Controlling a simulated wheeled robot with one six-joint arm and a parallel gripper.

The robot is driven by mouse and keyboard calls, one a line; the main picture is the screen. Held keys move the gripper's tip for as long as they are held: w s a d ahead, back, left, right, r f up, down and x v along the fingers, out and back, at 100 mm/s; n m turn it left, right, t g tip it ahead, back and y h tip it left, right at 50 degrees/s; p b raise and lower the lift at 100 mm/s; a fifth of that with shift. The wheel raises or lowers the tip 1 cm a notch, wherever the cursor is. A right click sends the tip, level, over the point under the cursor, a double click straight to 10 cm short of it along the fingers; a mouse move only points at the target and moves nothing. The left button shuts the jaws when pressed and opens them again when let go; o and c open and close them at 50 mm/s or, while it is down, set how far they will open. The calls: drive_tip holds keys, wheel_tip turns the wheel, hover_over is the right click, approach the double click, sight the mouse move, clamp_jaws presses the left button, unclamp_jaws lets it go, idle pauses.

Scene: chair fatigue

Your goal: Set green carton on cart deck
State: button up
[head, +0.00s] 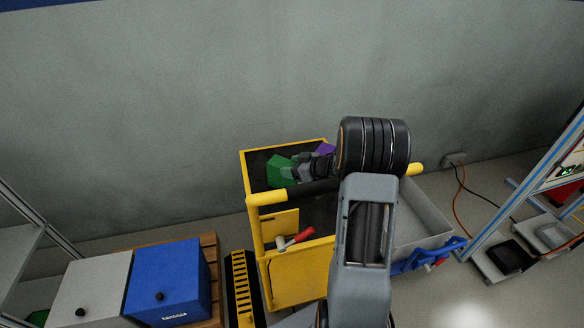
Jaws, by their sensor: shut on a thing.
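The green carton (280,170) shows at the far part of the yellow cart, over its dark top deck (257,164). My gripper (298,169) is shut on the carton from its right side. The carton looks tilted, and I cannot tell whether its underside touches the deck. My arm hides the right part of the cart (300,274) and much of the deck.
A purple thing (325,148) lies on the deck behind my gripper. A red-handled tool (297,239) is on the cart's near side. A blue box (167,281) and a grey box (92,290) stand left. A grey tray (422,215) is at right, before a rack (545,165).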

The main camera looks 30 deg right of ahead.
drive_tip(key=shift+f, duration=0.1)
drive_tip(key=o, duration=1.4)
drive_tip(key=shift+o, duration=0.2)
drive_tip(key=shift+r, duration=0.25)
drive_tip(key=p+v, duration=0.5)
drive_tip(key=v, duration=0.2)
drive_tip(key=shift+s, duration=0.25)
drive_tip(key=shift+d, duration=0.1)
